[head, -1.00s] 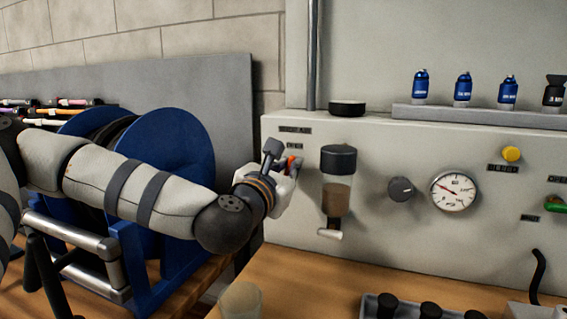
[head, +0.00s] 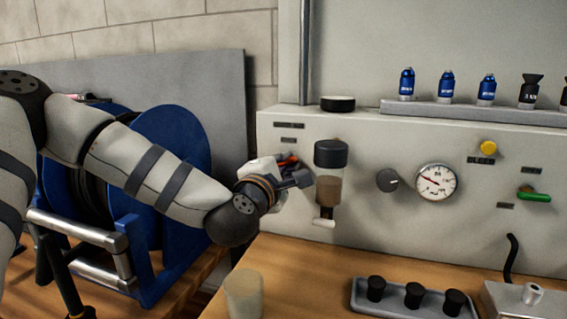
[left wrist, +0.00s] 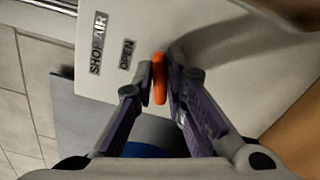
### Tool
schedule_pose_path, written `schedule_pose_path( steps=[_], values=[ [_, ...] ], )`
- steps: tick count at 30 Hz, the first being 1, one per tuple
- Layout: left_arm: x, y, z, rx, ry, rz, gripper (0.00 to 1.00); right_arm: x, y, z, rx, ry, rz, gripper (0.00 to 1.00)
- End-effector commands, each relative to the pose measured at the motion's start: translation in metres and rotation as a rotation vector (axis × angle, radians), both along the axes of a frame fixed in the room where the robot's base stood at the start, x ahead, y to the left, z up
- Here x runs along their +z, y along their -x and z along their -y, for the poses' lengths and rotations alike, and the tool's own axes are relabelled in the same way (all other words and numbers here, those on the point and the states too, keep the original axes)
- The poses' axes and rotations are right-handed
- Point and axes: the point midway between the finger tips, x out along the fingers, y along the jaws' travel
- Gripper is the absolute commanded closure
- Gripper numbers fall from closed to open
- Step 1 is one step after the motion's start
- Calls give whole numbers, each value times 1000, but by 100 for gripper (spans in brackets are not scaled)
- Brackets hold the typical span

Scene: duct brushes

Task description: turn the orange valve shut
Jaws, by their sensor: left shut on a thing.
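The orange valve (head: 288,160) is on the left end of the grey panel, mostly hidden in the head view by my left gripper (head: 292,173). In the left wrist view the orange valve handle (left wrist: 160,80) stands edge-on between the two fingers of my left gripper (left wrist: 161,82), which is shut on it. The labels "SHOP AIR" (left wrist: 97,43) and "OPEN" (left wrist: 126,54) show on the panel beside it. My right gripper is not in view.
A dark-capped filter bowl (head: 329,185) hangs just right of my left gripper. A dark knob (head: 387,180) and a gauge (head: 436,182) are farther right. A blue reel (head: 180,150) stands below and behind my left arm. A cup (head: 244,293) stands on the bench.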

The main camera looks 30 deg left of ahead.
Motion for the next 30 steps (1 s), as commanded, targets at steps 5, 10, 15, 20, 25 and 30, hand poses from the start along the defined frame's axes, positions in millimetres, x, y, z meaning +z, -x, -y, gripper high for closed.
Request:
schedule_pose_path(
  steps=[5, 10, 15, 20, 25, 30],
  values=[
    [2, 0, 0, 3, -132, -26, 100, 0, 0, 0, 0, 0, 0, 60],
    [1, -1, 0, 3, -231, -50, 100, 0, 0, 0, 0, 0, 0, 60],
    [1, 0, 0, 4, -296, -66, 100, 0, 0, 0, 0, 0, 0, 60],
    [1, 0, -1, 4, -330, -73, 100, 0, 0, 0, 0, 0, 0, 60],
    [1, 0, -1, 4, -344, -76, 100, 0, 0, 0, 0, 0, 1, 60],
    [1, 0, -1, 4, -346, -77, 100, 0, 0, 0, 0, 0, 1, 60]
  ],
)
